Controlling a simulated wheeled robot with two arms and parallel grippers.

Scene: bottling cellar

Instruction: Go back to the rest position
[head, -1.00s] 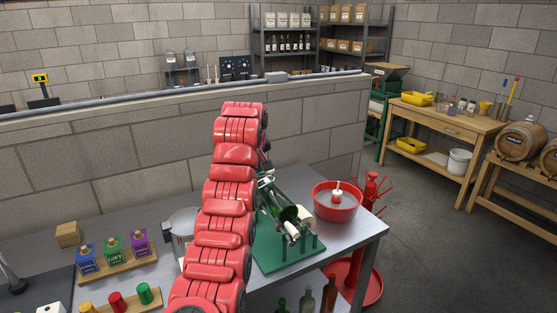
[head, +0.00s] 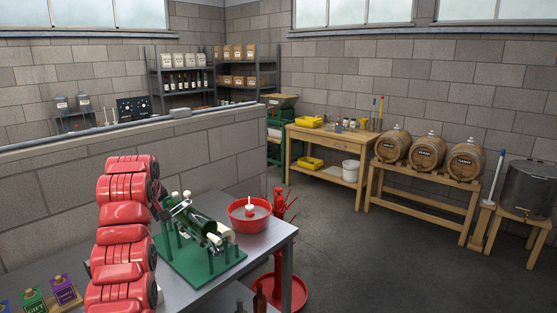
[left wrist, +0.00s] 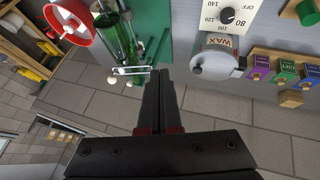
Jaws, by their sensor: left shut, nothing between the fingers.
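My left arm (head: 125,235) rises as a red segmented column at the lower left of the head view. It hides most of my left gripper there. In the left wrist view my left gripper (left wrist: 160,78) points away from the camera, its two dark fingers shut together with nothing between them. Its tips are beside the image of the green stand and apart from the wax pot (left wrist: 215,62). My right gripper is in neither view.
A green bottle (head: 196,222) lies on a green stand (head: 195,265) on the grey table, beside a red bowl (head: 262,222). A low block wall (head: 190,150) runs behind. Open floor (head: 390,260) lies to the right, before the barrels (head: 430,150).

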